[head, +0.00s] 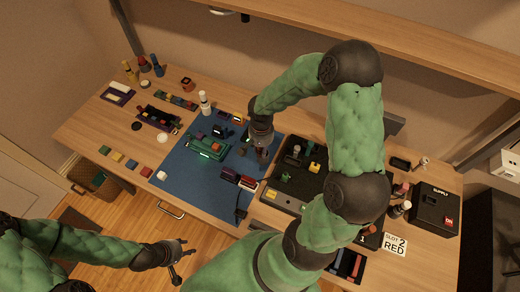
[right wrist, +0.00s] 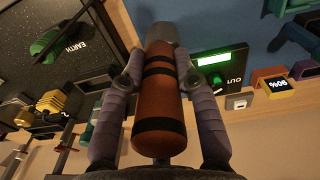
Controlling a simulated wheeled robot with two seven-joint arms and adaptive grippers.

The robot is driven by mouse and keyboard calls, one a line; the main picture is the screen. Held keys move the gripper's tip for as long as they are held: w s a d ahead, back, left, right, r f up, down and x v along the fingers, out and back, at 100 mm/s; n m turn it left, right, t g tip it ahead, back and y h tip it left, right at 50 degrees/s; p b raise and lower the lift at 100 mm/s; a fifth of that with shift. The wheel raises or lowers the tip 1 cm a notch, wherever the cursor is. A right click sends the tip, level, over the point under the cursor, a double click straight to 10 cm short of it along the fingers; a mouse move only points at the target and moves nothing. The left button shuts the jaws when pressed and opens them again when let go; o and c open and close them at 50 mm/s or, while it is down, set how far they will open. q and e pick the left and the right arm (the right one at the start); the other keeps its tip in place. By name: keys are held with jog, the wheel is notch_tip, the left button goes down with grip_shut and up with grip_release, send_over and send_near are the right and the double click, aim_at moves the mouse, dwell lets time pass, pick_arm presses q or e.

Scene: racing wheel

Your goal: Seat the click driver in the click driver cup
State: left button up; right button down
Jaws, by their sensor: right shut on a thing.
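My right gripper (head: 262,148) is above the blue mat near the left edge of the black tray. In the right wrist view its two fingers (right wrist: 160,80) are shut on the click driver (right wrist: 160,110), an orange-brown cylinder with black bands and a grey end. The driver is held clear of the gripper's palm side and its far end is partly hidden. In the head view it is too small and covered to make out. I cannot tell which thing is the click driver cup. My left gripper (head: 182,262) hangs over the floor, away from the table, with its fingers apart and empty.
A blue mat (head: 190,182) carries a green device (head: 207,147) and small blocks. A black tray (head: 280,195) with green and yellow parts lies right of it; an EARTH label (right wrist: 66,38) shows close up. A black case (head: 434,208) stands far right. An overhead shelf (head: 420,60) spans the back.

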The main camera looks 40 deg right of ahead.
pick_arm(q)
jog(key=shift+a+f, duration=0.1)
jog(key=shift+f, duration=0.45)
pick_arm(e)
jog(key=shift+a+f, duration=0.1)
jog(key=shift+f, duration=0.35)
pick_arm(q)
jog(key=shift+f+b, duration=0.1)
jog(key=shift+b, duration=0.2)
pick_arm(e)
jog(key=shift+f, duration=0.1)
